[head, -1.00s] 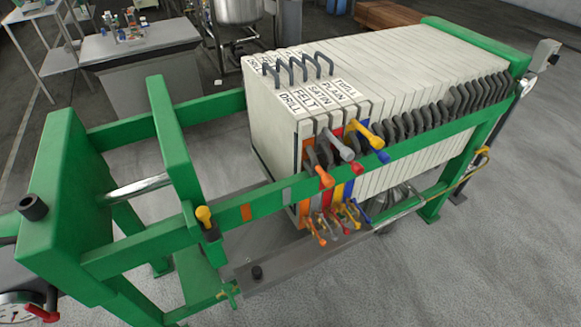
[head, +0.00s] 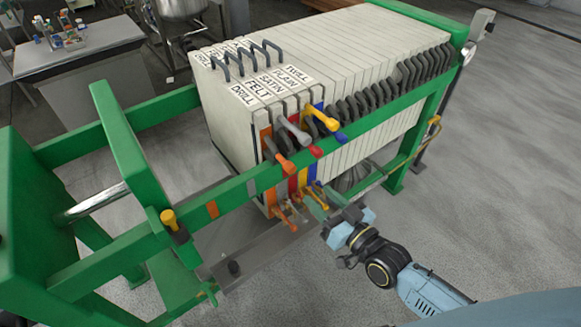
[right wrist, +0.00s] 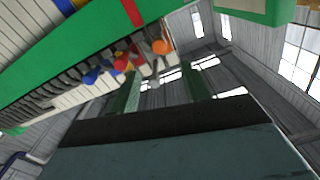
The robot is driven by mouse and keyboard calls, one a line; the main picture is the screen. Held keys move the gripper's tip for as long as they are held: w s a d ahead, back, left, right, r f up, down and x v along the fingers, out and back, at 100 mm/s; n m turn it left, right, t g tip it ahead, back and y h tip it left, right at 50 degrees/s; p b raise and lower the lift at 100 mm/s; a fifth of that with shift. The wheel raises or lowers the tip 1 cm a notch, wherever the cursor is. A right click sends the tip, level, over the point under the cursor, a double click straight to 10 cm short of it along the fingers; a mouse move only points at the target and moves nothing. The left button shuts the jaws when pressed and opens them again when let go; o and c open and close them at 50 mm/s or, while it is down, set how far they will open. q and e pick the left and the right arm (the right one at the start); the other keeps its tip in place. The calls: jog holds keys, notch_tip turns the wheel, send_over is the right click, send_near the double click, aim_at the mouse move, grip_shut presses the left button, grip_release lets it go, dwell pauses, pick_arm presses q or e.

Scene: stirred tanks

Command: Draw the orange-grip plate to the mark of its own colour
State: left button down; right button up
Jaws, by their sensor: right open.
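The orange-grip plate (head: 268,178) is the nearest plate of the pale stack, with an orange strip on its edge. Its upper orange grip (head: 285,164) sticks out over the green side rail. An orange mark (head: 212,209) is on that rail, left of the stack. An orange knob shows in the right wrist view (right wrist: 162,47), beyond the fingertips. My right gripper (head: 313,203) is open below the rail, beside the lower coloured handles and right of the lower orange handle. Its two fingers (right wrist: 161,88) stand apart with nothing seen between them. My left gripper is out of view.
Grey, red, yellow and blue grips crowd just right of the orange one. A grey mark (head: 251,189) is on the green rail (head: 110,255). A yellow-topped lever (head: 171,222) stands at the green crosspiece. The gap between crosspiece and stack is free.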

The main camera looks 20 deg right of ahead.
aim_at(293, 171)
jog(key=x, duration=1.2)
jog(key=shift+w+f+b, duration=0.1)
jog(key=shift+w+b, duration=0.05)
jog(key=shift+b, duration=0.25)
jog(key=shift+c, duration=0.5)
grip_shut()
